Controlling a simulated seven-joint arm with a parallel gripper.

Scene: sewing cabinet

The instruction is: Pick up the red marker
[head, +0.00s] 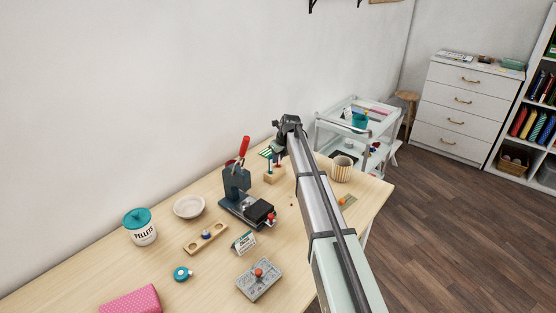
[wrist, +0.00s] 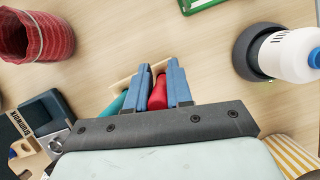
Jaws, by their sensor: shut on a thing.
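The red marker (wrist: 158,95) shows in the wrist view between the two blue fingers of my gripper (wrist: 158,80), which is shut on it. A teal marker (wrist: 117,106) lies just left of the fingers, partly hidden by my gripper. A light wooden piece (wrist: 124,82) shows behind the fingers, mostly covered. In the head view my gripper (head: 279,158) is over the back of the table, at a small wooden block (head: 273,176). My arm hides much there, and I cannot tell whether the red marker is clear of the block.
A dark press with a red handle (head: 237,182) stands left of my gripper on the table (head: 215,265). A striped cup (head: 342,170) stands to the right. The wrist view shows a red mesh pot (wrist: 38,38) and a white bottle with a blue cap (wrist: 288,50).

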